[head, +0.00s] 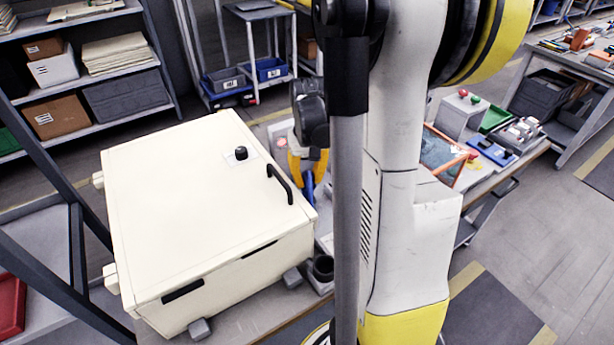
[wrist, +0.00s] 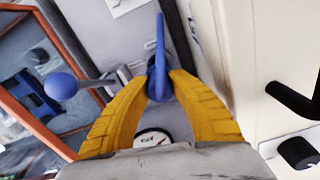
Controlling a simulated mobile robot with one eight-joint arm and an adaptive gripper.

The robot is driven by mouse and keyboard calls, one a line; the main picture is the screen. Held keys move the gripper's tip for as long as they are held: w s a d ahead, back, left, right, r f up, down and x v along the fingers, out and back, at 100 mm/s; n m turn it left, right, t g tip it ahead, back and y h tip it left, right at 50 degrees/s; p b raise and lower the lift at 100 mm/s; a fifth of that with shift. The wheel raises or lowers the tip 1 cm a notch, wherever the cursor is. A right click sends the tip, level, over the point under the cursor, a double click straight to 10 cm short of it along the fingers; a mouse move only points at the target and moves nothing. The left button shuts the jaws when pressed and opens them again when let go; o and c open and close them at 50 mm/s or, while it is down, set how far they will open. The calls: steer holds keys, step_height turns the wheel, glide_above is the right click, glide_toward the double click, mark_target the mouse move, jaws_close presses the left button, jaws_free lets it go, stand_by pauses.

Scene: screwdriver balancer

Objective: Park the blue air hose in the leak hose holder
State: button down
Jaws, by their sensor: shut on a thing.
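My gripper (wrist: 161,78) has yellow fingers, shut on the blue air hose (wrist: 159,45), of which only a slim blue length shows, running up from between the fingertips in the wrist view. In the head view my gripper (head: 307,160) is beside the right edge of the cream cabinet, partly hidden by my arm; a bit of blue (head: 308,186) shows below the fingers. I cannot pick out the leak hose holder for certain. A dark round cup (head: 322,268) stands by the cabinet's front right corner.
The cream cabinet (head: 190,200), with a black handle (head: 280,184) and knob (head: 241,153), is close on the right in the wrist view. A blue ball-ended lever (wrist: 61,86) and an orange-framed panel (wrist: 40,70) are to the left.

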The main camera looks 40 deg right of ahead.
mark_target(307, 193)
steer(key=shift+f+b, duration=0.35)
steer(key=shift+f, duration=0.45)
steer(key=shift+f+b, duration=1.65)
steer(key=shift+f, duration=0.4)
steer(key=c, duration=1.2)
jaws_free()
steer(key=shift+o, duration=0.2)
step_height(307, 193, up, 12)
steer(key=shift+r, duration=0.1)
